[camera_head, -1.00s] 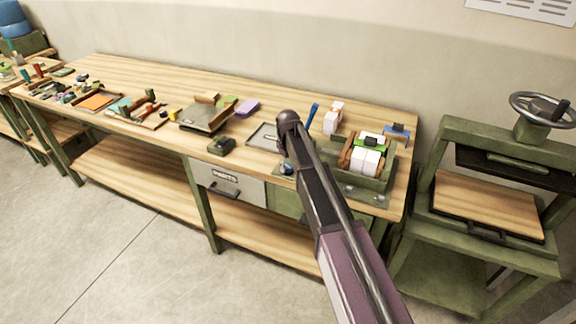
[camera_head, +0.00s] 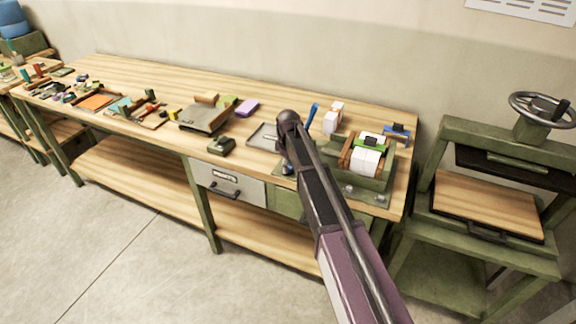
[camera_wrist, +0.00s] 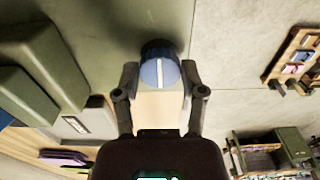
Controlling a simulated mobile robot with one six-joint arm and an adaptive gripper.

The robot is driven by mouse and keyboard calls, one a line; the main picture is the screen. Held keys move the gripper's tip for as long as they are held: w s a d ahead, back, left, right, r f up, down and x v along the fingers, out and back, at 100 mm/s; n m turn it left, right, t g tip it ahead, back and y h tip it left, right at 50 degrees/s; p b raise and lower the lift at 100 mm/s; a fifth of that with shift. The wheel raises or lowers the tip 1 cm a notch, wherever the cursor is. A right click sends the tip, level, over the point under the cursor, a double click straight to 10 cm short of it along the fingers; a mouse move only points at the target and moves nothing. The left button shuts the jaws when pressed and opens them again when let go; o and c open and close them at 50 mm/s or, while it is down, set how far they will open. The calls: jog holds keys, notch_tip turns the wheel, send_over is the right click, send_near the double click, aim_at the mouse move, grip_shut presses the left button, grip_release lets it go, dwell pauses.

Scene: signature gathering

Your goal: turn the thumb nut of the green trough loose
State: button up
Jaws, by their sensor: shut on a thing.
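The green trough (camera_head: 376,184) stands at the right end of the workbench, with a wooden cradle and white blocks (camera_head: 365,162) in it. In the wrist view a round blue thumb nut (camera_wrist: 158,72) with a white stripe sits on a dark collar against a green surface. My gripper (camera_wrist: 160,76) is shut on it, one finger on each side. The white stripe lies roughly upright in the picture. In the head view my arm covers the trough's left end, and the gripper is mostly hidden; a small blue spot shows beside the arm.
White-and-orange boxes (camera_head: 332,118) stand behind the trough. A green press with a handwheel (camera_head: 541,108) stands to the right.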

jog(key=o, duration=1.2)
jog(key=shift+c, duration=0.2)
jog(key=shift+m, duration=0.5)
